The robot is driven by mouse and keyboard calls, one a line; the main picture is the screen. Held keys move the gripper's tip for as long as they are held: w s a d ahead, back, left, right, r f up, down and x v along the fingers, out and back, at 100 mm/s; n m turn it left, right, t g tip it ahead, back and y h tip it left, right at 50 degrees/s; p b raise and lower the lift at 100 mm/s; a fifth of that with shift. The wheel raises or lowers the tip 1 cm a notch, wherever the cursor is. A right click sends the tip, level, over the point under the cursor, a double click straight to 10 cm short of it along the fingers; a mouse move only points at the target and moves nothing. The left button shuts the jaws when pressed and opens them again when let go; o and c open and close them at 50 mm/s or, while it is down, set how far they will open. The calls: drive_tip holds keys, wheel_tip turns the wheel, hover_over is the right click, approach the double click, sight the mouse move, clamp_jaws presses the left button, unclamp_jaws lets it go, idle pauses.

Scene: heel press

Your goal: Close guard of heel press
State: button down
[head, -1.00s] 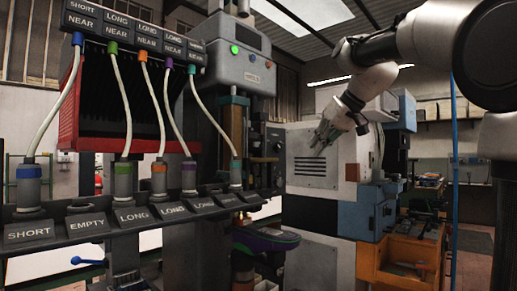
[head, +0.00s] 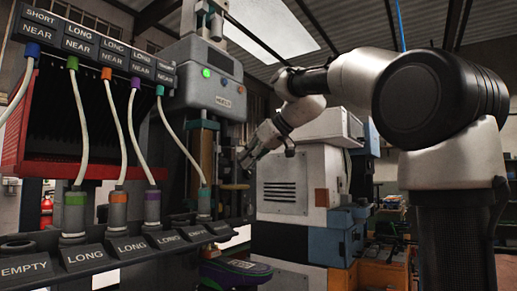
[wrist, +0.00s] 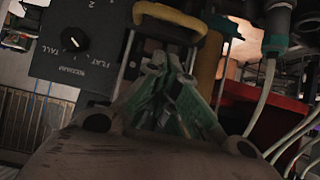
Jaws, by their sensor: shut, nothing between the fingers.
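The heel press (head: 212,88) stands left of centre in the head view, a grey head with a lit green button above a dark frame. In the wrist view a yellow bar handle (wrist: 165,12) crosses the top, between thin upright rods; it looks like the guard's handle. How far the guard is open I cannot tell. My gripper (head: 246,160) is at the right side of the press, below its head. In the wrist view my gripper (wrist: 170,62) is shut and empty, its green-sided fingers pointing towards the handle. Whether they touch it is unclear.
A dark panel with a selector knob (wrist: 73,39) is beside the fingers in the wrist view. Left of the press, a rack (head: 112,238) holds several cabled plugs. A red-edged unit (head: 60,165) stands behind it. A grey cabinet (head: 285,190) is behind my gripper.

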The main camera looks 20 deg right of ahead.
drive_tip(key=shift+w+a+f, duration=0.15)
drive_tip(key=shift+w+f, duration=0.05)
drive_tip(key=shift+f, duration=0.55)
drive_tip(key=shift+w+a+f, duration=0.15)
drive_tip(key=shift+f, duration=0.55)
drive_tip(key=shift+w+a+f, duration=0.15)
drive_tip(key=shift+w+f, duration=0.05)
drive_tip(key=shift+f, duration=0.55)
approach(231, 219)
drive_tip(key=x, duration=0.4)
drive_tip(key=shift+f, duration=0.1)
